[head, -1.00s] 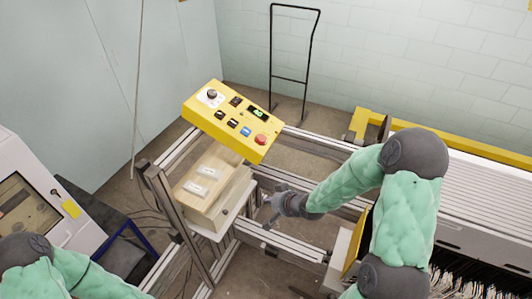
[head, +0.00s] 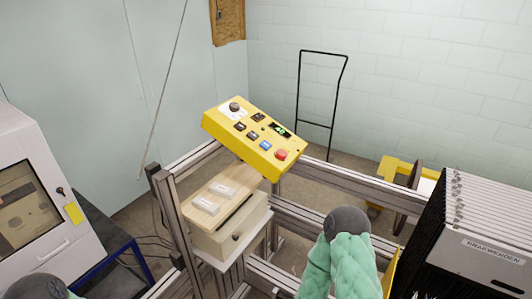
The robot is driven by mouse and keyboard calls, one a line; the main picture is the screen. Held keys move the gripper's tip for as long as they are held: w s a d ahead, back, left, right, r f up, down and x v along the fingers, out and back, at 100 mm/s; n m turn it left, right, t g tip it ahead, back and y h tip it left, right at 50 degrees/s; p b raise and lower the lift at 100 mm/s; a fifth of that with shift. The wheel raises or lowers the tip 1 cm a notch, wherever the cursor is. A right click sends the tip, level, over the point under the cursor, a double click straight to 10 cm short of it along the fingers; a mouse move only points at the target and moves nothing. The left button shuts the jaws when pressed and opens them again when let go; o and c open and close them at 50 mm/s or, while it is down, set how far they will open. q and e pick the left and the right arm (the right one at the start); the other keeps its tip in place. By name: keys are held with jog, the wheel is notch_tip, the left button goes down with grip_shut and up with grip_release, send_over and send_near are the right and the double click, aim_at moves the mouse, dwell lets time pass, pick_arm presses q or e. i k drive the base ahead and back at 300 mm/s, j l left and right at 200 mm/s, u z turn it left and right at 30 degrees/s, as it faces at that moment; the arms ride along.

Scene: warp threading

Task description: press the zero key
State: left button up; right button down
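A yellow control panel (head: 217,125) sits tilted on the metal frame in the middle of the head view. It carries a dark knob on a white plate (head: 234,107), a small green-lit display (head: 280,129), several small dark keys (head: 240,126), a blue key (head: 265,145) and a red round button (head: 281,154). The key labels are too small to read, so I cannot tell which is the zero key. My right arm shows only as a green-sleeved link at the bottom; its gripper is out of view. My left gripper is also out of view; only a dark joint shows bottom left.
A white machine (head: 60,235) is at left, a black-sided machine (head: 488,205) at right. A black hoop stand (head: 298,95) stands behind the panel.

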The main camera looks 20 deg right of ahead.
aim_at(265, 145)
jog(key=i+z, duration=0.1)
jog(key=z, duration=0.3)
jog(key=i+z, duration=0.1)
jog(key=z, duration=0.3)
jog(key=j+z, duration=0.1)
jog(key=z, duration=0.3)
jog(key=i+j+z, duration=0.1)
jog(key=z, duration=0.3)
